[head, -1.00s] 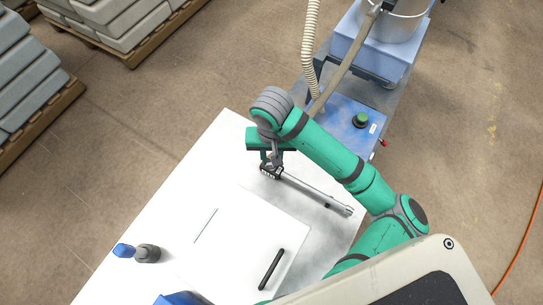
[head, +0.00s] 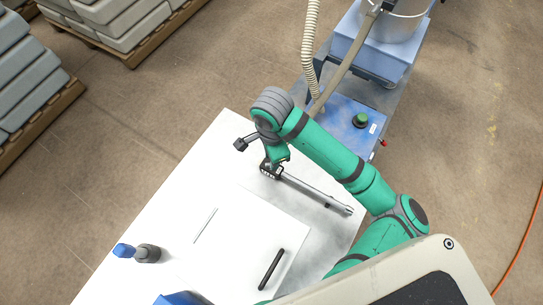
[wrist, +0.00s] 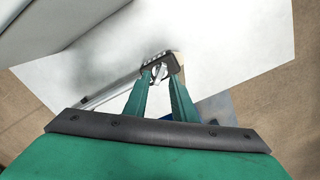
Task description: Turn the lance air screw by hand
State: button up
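The lance (head: 315,190) is a grey metal rod lying on the white table, with a black end block (head: 266,168) at its upper left. My gripper (head: 277,164) points down at this block end. In the wrist view, the block (wrist: 158,60) and a small pale metal piece lie at the green fingertips (wrist: 161,80). The fingers stand a little apart around that piece. I cannot tell whether they press on it. The air screw cannot be picked out clearly; the fingers partly cover that area.
The white table (head: 170,190) also holds a black bar (head: 271,269), a thin rod (head: 204,225) and a blue-and-grey item (head: 147,253). A blue machine with a green button (head: 360,120) stands beyond its right edge. The table's left part is mostly clear.

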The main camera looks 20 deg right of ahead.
jog(key=m, duration=0.2)
jog(key=shift+m, duration=0.3)
jog(key=shift+f, duration=0.15)
jog(key=shift+f, duration=0.85)
grip_shut()
